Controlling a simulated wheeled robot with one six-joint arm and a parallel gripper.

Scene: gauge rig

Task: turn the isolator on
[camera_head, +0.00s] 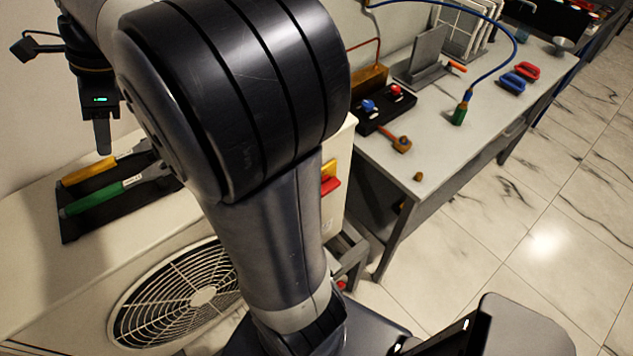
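A red handle on a yellow plate, which looks like the isolator (331,184), is on the right side face of a cream outdoor unit (190,225). My arm covers its left part, so the handle's setting is hard to tell. My gripper (103,137) is at the upper left, above the unit's top and well apart from the isolator. It points down and shows one dark finger edge-on, so I cannot tell whether it is open or shut. I see nothing held in it.
A black tray (75,226) with yellow- and green-handled tools lies on the unit. A grey bench (420,160) at right carries a valve block, a blue hose (490,62) and red and blue clips. A narrow gap separates unit and bench. The marble floor at right is clear.

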